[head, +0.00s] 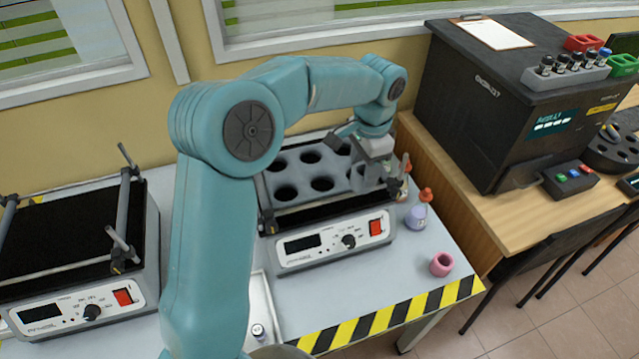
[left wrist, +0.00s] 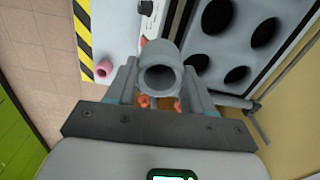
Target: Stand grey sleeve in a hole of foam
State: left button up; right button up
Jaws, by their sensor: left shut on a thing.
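The grey sleeve (head: 361,179) is a short, hollow tube. My left gripper (head: 374,172) is shut on it at the right end of the shaker in the head view. In the left wrist view the sleeve (left wrist: 160,72) sits between the two fingers, its open end facing the camera. The grey foam (head: 303,173) lies on the right-hand shaker and has several round dark holes. In the left wrist view the foam (left wrist: 238,53) is to the right of the sleeve. The visible holes look empty; my gripper hides the foam's right end. My right gripper is not in view.
Upright shaker posts (head: 405,165) are close to my gripper. A second shaker (head: 70,230) is at left. A black machine (head: 470,105) stands on the wooden table.

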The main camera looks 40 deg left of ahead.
pick_arm(q)
jog(key=s+a+r+m+p, duration=0.15)
jog(key=a+r+m, duration=0.35)
jog(key=a+r, duration=0.55)
notch_tip(320, 180, down, 19)
jog(key=shift+a+f+p, duration=0.1)
jog(key=shift+p, duration=0.4)
jog(key=shift+f, duration=0.1)
jog(key=o, duration=1)
